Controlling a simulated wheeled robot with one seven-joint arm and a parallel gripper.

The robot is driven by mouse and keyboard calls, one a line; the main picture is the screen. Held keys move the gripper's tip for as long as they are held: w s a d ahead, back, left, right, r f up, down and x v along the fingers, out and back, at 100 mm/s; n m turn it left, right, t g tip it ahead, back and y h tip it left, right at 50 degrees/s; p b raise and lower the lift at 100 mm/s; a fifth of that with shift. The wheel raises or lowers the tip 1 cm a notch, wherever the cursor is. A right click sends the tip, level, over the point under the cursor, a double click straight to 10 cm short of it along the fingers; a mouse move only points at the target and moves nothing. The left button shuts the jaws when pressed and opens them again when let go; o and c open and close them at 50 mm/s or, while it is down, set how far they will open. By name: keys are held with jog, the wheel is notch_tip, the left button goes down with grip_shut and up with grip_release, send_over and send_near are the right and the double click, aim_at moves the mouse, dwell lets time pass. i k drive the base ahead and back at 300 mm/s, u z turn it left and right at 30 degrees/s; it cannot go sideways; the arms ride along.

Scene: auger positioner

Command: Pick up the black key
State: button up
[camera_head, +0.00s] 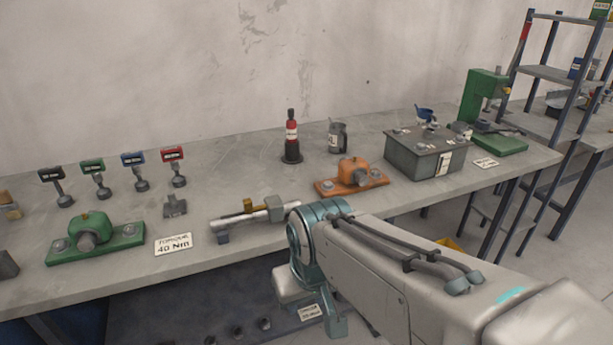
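The black key (55,185) stands on the grey workbench (240,150) at the far left, with a black labelled head on a dark shaft and base. To its right stand similar keys: a green key (96,178), a blue key (137,170) and a red key (175,165). My arm reaches in from the lower right to the bench's front edge. The end of my arm, with my gripper (333,322), hangs low in front of the bench, well right of the black key. Its fingers do not show clearly, so I cannot tell their opening.
A green fixture (95,240) and a "40 Nm" sign (173,244) lie in front of the keys. A torque tool (250,216) lies near my arm. An orange fixture (350,178), a grey box (428,160) and a green press (490,115) stand farther right.

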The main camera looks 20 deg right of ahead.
aim_at(55, 174)
jog(key=u, duration=2.3)
jog(key=i, duration=2.25)
jog(key=z, duration=2.5)
